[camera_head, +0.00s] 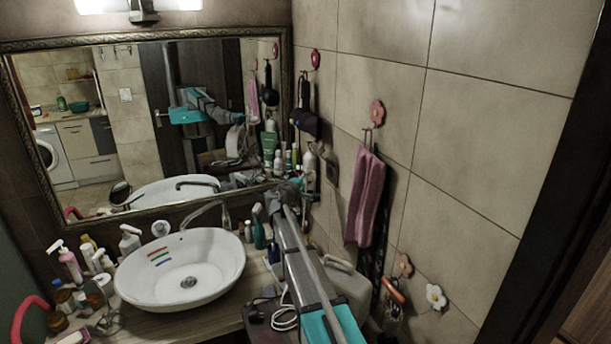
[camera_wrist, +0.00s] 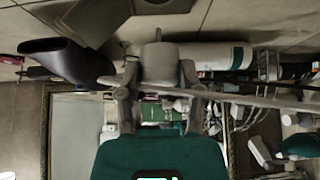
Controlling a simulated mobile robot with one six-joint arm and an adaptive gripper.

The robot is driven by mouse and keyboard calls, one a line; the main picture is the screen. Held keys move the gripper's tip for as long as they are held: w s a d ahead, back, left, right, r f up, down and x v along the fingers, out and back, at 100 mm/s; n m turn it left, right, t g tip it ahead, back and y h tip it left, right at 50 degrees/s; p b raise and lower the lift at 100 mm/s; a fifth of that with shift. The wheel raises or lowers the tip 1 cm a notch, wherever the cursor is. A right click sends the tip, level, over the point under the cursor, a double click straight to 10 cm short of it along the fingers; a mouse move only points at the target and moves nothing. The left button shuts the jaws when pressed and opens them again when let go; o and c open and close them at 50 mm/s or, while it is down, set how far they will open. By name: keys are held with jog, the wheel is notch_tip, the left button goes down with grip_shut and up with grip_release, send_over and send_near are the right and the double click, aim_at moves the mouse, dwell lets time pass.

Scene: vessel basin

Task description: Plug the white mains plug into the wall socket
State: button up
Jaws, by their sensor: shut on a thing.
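The white mains plug (camera_wrist: 160,60) is between the two fingertips of my gripper (camera_wrist: 159,78) in the wrist view, with a pin standing out from its far end. The gripper is shut on it. A pale cord runs to the right from near the fingers. In the head view my arm mostly hides the gripper, and I cannot make out the plug there. The wall socket (camera_head: 332,170) appears as a small square on the tiled wall, just right of my arm's end. The plug is apart from the wall.
A white basin (camera_head: 184,270) stands on the wooden counter, with bottles on both sides. A dark hair dryer (camera_wrist: 66,62) hangs near the gripper. A pink towel (camera_head: 365,199) hangs right of the socket. The mirror (camera_head: 98,130) covers the back wall.

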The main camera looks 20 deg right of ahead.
aim_at(330, 171)
jog(key=shift+d, duration=0.2)
dwell(0.4)
jog(key=shift+w+d, duration=0.1)
jog(key=shift+d, duration=2.6)
jog(key=shift+d, duration=0.65)
dwell(0.5)
jog(key=o, duration=1.2)
jog(key=shift+a, duration=0.1)
jog(key=v, duration=1.1)
jog(key=shift+s+a, duration=0.25)
jog(key=shift+s, duration=0.05)
jog(key=shift+r, duration=0.1)
